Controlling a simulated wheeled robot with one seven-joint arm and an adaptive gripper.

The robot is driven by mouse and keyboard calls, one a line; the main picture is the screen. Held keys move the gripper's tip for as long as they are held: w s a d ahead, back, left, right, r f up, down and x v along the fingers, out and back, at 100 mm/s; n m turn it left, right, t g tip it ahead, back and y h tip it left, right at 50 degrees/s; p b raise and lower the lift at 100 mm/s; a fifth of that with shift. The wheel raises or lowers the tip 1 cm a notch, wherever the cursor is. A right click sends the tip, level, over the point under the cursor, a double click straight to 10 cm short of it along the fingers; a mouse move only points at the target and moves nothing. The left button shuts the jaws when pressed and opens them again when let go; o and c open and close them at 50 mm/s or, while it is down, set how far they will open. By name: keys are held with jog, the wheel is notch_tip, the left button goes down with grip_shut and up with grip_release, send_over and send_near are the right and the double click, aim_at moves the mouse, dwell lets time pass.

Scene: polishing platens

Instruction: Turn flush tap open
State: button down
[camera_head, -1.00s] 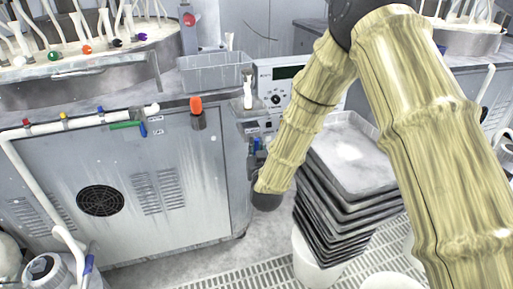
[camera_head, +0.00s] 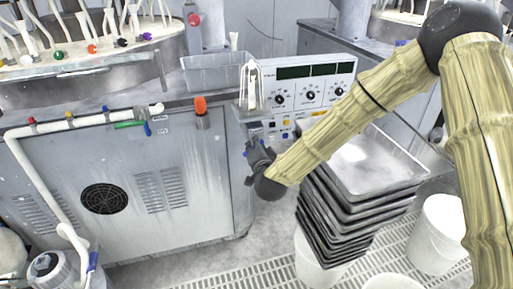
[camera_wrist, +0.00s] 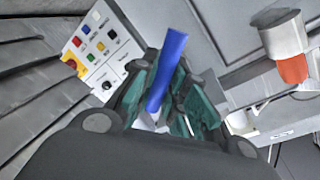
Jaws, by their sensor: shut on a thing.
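A blue lever (camera_wrist: 168,70), which looks like the flush tap's handle, stands between my jaws in the wrist view. My gripper (camera_wrist: 166,88), with green-lined fingers, is shut on it. The lever's upper end sticks out beyond the fingers, and its pivot is hidden by the gripper. In the head view my gripper (camera_head: 260,152) is at the right side of the grey cabinet (camera_head: 200,190), below the control panel (camera_head: 310,85). The tap itself is mostly covered there.
A stack of dark trays (camera_head: 350,205) stands right of my gripper, close under my forearm. White buckets (camera_head: 440,235) stand on the floor grating. An orange-topped fitting (camera_head: 201,106) and a green-and-blue valve (camera_head: 130,125) are on the cabinet front. A grey bin (camera_head: 213,72) sits behind.

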jog(key=m+y, duration=0.1)
jog(key=m, duration=0.2)
jog(key=shift+r+g+b, duration=0.2)
jog(key=shift+g+b, duration=0.1)
jog(key=shift+g, duration=0.1)
jog(key=shift+a+r+m+y+b, duration=0.1)
jog(key=shift+r+m+y+b, duration=0.15)
jog(key=shift+m, duration=0.5)
jog(key=shift+a+r+m+y+b, duration=0.1)
jog(key=shift+m+y+b, duration=0.1)
jog(key=shift+m, duration=0.55)
jog(key=c, duration=1.4)
grip_release()
jog(key=shift+c, duration=0.2)
jog(key=shift+s, duration=0.1)
jog(key=v, duration=1.2)
jog(key=shift+d+r, duration=0.1)
jog(key=shift+r, duration=0.05)
